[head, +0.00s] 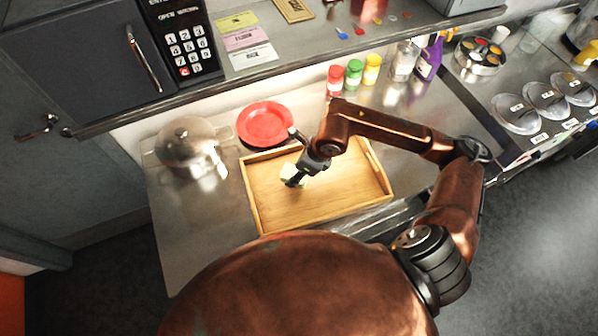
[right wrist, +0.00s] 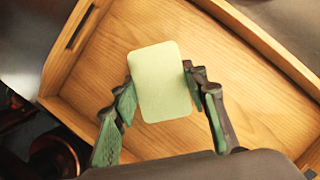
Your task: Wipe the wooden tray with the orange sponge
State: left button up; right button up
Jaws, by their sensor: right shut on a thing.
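The wooden tray (head: 335,203) lies on the steel counter, with a raised rim and a bare light-wood floor. It fills most of the right wrist view (right wrist: 225,70). My right gripper (head: 296,180) is over the left part of the tray. It is shut on a sponge-like block (head: 287,169), held between both fingers in the right wrist view (right wrist: 160,85). The block's visible face is pale green, not orange. I cannot tell whether it touches the tray floor. My left gripper is not in view.
A shelf (head: 290,52) overhangs the back. Counter at front left is clear.

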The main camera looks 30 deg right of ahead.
jog(key=shift+r+p, duration=0.7)
jog(key=shift+r, duration=1.1)
